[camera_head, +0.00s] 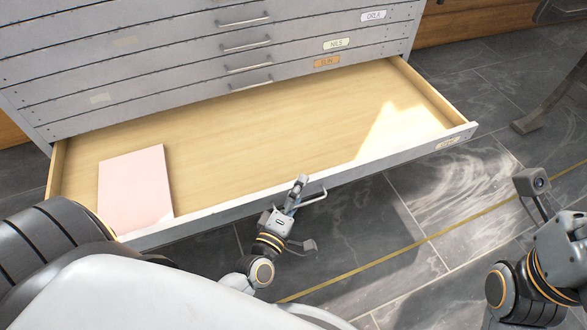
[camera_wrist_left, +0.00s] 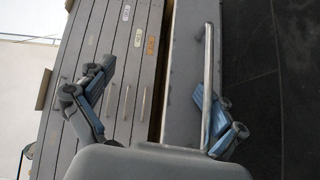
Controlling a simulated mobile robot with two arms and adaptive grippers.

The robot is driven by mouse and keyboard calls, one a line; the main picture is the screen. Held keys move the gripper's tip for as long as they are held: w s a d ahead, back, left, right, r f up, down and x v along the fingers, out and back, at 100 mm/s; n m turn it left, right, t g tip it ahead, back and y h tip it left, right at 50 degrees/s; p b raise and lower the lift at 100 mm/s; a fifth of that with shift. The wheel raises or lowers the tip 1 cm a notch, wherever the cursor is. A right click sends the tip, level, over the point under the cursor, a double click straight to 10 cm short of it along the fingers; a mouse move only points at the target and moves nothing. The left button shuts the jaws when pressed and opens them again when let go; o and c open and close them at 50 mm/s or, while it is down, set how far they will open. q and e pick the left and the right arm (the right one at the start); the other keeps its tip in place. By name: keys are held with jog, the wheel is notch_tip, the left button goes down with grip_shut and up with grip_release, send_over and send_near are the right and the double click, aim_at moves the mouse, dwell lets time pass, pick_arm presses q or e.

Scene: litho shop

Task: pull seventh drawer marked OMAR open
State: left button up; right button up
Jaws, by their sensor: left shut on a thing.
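A wide drawer of the grey flat-file cabinet stands far out, its wooden floor (camera_head: 270,135) exposed. Its grey front (camera_head: 365,172) bears a small pale label (camera_head: 447,144) at the right, too small to read surely. My left gripper (camera_head: 297,191) is at this drawer's bar handle (camera_head: 314,200) and shut on it. In the left wrist view the handle (camera_wrist_left: 208,75) runs upright beside the right finger, with the left finger well away from it. My right gripper (camera_head: 572,240) shows only partly at the right edge; its fingers are out of frame.
A pink sheet or folder (camera_head: 135,188) lies in the drawer at the left. Closed drawers above carry labels reading ORLA (camera_head: 373,15), NILS (camera_head: 336,43) and an orange one (camera_head: 326,62). The dark tiled floor (camera_head: 440,210) is clear before the drawer. A dark curved leg (camera_head: 545,110) stands at the right.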

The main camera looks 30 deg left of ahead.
pick_arm(q)
jog(key=shift+s+r, duration=0.55)
jog(key=shift+s, duration=0.05)
jog(key=shift+c, duration=1.4)
jog(key=shift+s+d+f, duration=0.15)
jog(key=shift+s, duration=0.95)
jog(key=shift+s+d+f, duration=0.15)
jog(key=shift+s, duration=0.9)
jog(key=shift+c, duration=0.5)
jog(key=shift+s+r, duration=0.15)
jog(key=shift+s, duration=0.6)
jog(key=c, duration=0.4)
jog(key=s+f, duration=0.1)
jog(key=s, duration=0.7)
jog(key=shift+s+d+f, duration=0.3)
jog(key=shift+f, duration=0.1)
jog(key=shift+p, duration=0.3)
